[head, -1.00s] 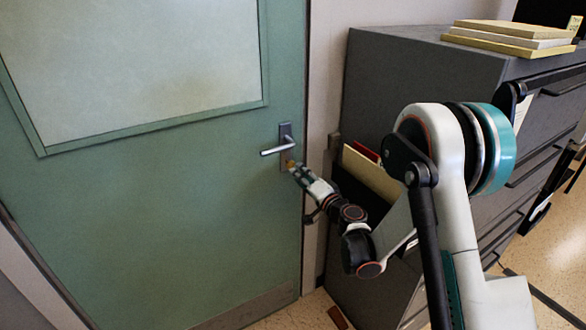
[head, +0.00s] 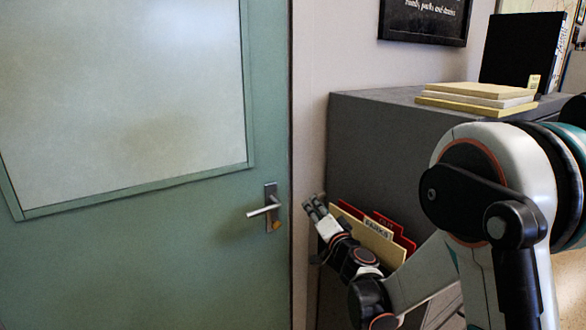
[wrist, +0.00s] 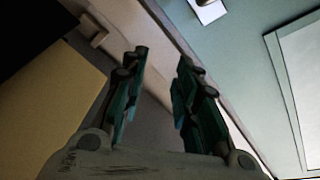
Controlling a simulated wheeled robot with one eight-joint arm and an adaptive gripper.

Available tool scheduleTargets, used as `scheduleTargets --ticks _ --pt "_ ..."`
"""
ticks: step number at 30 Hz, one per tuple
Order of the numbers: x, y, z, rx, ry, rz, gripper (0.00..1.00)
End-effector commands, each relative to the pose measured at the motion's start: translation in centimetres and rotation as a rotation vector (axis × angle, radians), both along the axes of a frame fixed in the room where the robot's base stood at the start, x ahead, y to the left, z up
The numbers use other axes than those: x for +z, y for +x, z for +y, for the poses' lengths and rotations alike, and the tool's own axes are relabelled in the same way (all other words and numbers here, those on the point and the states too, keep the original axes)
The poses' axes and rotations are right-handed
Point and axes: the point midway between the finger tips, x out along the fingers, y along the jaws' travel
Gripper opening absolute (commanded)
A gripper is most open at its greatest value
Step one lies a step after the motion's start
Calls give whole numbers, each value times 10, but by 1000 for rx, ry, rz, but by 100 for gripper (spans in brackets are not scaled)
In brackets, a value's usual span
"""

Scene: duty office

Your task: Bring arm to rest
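My gripper (head: 315,206) is to the right of the green door's lever handle (head: 263,210), apart from it, in front of the wall strip between door and cabinet. In the wrist view my gripper's two fingers (wrist: 160,85) stand apart with nothing between them. My arm is stretched forward and bent at the elbow. The green door (head: 150,250) looks shut, and a small orange-yellow piece (head: 275,225) sits below the handle on its plate.
A dark grey filing cabinet (head: 375,125) stands right of the door, close to my arm. Folders (head: 365,235) in a holder on its side are just beside my gripper. Yellow and white books (head: 480,93) and a black binder (head: 520,50) are on top.

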Motion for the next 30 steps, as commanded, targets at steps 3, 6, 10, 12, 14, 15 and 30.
scheduleTargets --ticks 3,6,10,12,14,15,30 --pt "36 -12 -33 -114 -71 -9 28" --pt "58 -25 -60 -203 -138 4 28" --pt "78 -48 -93 -304 -232 50 28" --pt "85 -64 -109 -348 -285 85 28" --pt "89 -78 -121 -379 -331 122 28" --pt "90 -88 -129 -396 -362 148 28" --pt "52 -255 -175 -325 -751 562 28"
